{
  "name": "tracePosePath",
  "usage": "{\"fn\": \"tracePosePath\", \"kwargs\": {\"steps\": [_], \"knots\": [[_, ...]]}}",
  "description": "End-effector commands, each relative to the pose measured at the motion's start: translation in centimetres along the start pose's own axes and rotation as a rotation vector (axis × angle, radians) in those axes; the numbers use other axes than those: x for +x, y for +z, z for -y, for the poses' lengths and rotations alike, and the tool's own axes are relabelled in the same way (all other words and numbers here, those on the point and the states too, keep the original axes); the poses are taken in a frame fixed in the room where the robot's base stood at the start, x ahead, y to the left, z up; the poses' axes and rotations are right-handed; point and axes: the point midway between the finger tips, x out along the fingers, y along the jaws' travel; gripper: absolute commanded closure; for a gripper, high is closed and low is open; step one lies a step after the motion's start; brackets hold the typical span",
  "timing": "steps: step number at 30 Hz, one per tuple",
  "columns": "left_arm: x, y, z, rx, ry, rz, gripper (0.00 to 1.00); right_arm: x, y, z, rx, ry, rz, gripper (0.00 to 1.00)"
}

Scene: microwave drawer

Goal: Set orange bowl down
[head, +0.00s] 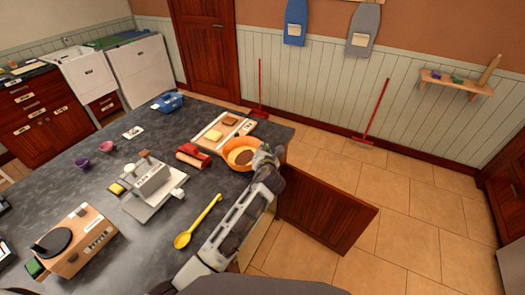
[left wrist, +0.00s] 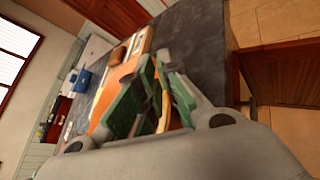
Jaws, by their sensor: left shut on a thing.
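The orange bowl (head: 229,164) is at the right edge of the dark counter (head: 200,228) in the head view, with something yellow and brown inside. It looks roughly level; I cannot tell whether its base touches the counter. My left gripper (head: 262,157) is shut on the bowl's right rim. In the left wrist view, the green-padded fingers of the left gripper (left wrist: 157,98) close around the rim, and they hide much of the orange bowl (left wrist: 98,129). My right gripper is not in view.
A yellow spoon (head: 198,221), a scale-like device (head: 152,185) and a blue pot (head: 168,102) are also on the counter. An open wooden door (head: 325,215) juts out at right.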

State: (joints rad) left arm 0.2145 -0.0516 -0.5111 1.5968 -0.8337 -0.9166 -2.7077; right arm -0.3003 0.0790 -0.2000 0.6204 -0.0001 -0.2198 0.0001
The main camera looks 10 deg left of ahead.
Motion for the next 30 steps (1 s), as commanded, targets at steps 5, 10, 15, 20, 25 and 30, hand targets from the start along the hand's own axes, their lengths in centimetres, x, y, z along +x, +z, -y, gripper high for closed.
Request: {"fn": "tracePosePath", "kwargs": {"steps": [5,10,15,20,25,30], "knots": [[0.0,-0.1,0.1,0.000,0.000,0.000,0.88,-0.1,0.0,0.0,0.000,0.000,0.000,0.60],[0.0,-0.1,0.1,0.000,0.000,0.000,0.71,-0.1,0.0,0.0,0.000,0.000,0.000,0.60],[0.0,-0.1,0.1,0.000,0.000,0.000,0.71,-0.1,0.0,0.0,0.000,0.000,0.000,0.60],[0.0,0.0,0.0,0.000,0.000,0.000,0.71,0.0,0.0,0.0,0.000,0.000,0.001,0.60],[-0.4,0.0,0.0,0.001,-0.001,0.001,0.71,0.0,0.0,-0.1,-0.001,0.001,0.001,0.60],[-1.6,0.0,0.0,0.001,0.001,0.001,0.71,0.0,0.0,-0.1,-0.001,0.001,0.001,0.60]]}}
